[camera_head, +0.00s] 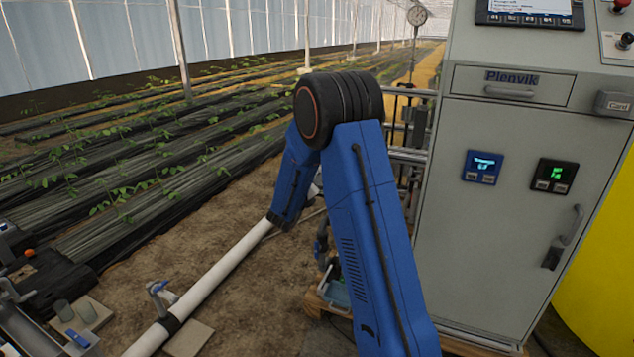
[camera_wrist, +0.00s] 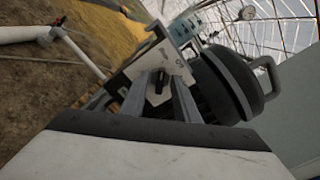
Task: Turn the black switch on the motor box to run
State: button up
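In the wrist view, the black switch (camera_wrist: 158,88) sits on the pale face of the motor box (camera_wrist: 146,62), near the middle of the picture. My gripper (camera_wrist: 160,80) points at this face, with its two grey fingers apart. One finger shows on each side of the switch, with a gap between, so the gripper looks open. I cannot tell whether the fingertips touch the box or how far they are from it. In the head view my blue arm hides the gripper, the switch and the motor box.
A dark rounded motor or pump body (camera_wrist: 228,82) stands close on the right of the box in the wrist view. The grey control cabinet (camera_head: 510,220) stands right of my arm. A white pipe (camera_head: 225,270) runs along the soil on the left. A yellow tank (camera_head: 600,265) is far right.

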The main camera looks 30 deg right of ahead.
jog(key=v, duration=1.7)
jog(key=shift+s+a, duration=0.15)
jog(key=s+d+r+m+g+y, duration=0.1)
jog(key=s+d+r+m+g, duration=0.15)
jog(key=s+m, duration=0.5)
jog(key=s+d+r+m+g+y, duration=0.1)
jog(key=s+d+m+g, duration=0.3)
jog(key=s, duration=0.6)
jog(key=s+d+r+m+g+y, duration=0.1)
jog(key=s+m+g, duration=0.2)
jog(key=s+m, duration=0.5)
jog(key=s+a+r+m+t+y, duration=0.1)
jog(key=s+a+m+t+y, duration=0.2)
jog(key=s+a+m+y, duration=0.8)
jog(key=s+a+m, duration=0.4)
jog(key=s, duration=0.1)
jog(key=shift+r, duration=0.2)
